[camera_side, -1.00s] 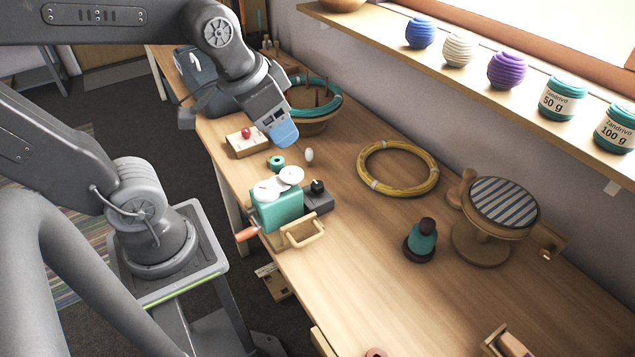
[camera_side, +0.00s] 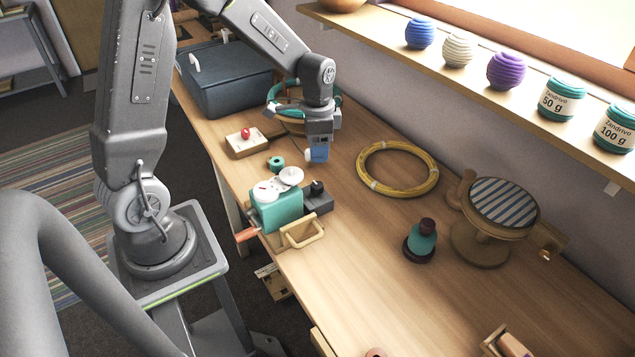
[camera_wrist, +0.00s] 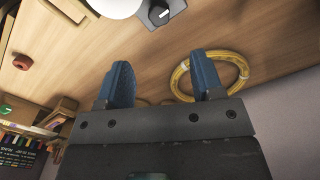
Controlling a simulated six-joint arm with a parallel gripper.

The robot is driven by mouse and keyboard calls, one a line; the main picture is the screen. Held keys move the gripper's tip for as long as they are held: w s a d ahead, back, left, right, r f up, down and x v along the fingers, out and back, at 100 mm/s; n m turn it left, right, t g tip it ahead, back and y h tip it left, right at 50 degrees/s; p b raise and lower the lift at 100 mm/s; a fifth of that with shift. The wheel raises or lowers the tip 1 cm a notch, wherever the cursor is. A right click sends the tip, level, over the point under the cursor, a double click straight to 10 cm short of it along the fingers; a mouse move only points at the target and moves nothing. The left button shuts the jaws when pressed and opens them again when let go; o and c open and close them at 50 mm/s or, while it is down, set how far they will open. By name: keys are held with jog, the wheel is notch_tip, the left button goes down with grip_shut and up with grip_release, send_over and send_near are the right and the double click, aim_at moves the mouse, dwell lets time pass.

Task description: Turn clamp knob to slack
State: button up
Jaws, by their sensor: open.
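A dark rotary knob (camera_side: 317,187) with a pale pointer mark sits on a small grey box (camera_side: 318,203) beside the teal scale-like device (camera_side: 277,212). The knob also shows at the top edge of the wrist view (camera_wrist: 160,14), beyond my fingers. I cannot read its setting. My gripper (camera_side: 318,154) hangs above the bench, behind the knob in the side view and apart from it. Its blue fingers are spread with nothing between them in the wrist view (camera_wrist: 163,80).
A yellow hoop (camera_side: 372,185) lies right of my gripper. A white egg-shaped thing (camera_side: 308,155) shows beside the fingers. A dark blue bin (camera_side: 225,90) stands behind.

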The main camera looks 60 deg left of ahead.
aim_at(317, 184)
notch_tip(317, 184, down, 12)
jog(key=shift+r, duration=0.1)
dwell(0.4)
jog(key=c, duration=0.9)
jog(key=shift+n, duration=0.4)
jog(key=n, duration=0.4)
jog(key=shift+n, duration=0.4)
jog(key=n, duration=0.5)
jog(key=shift+n, duration=0.3)
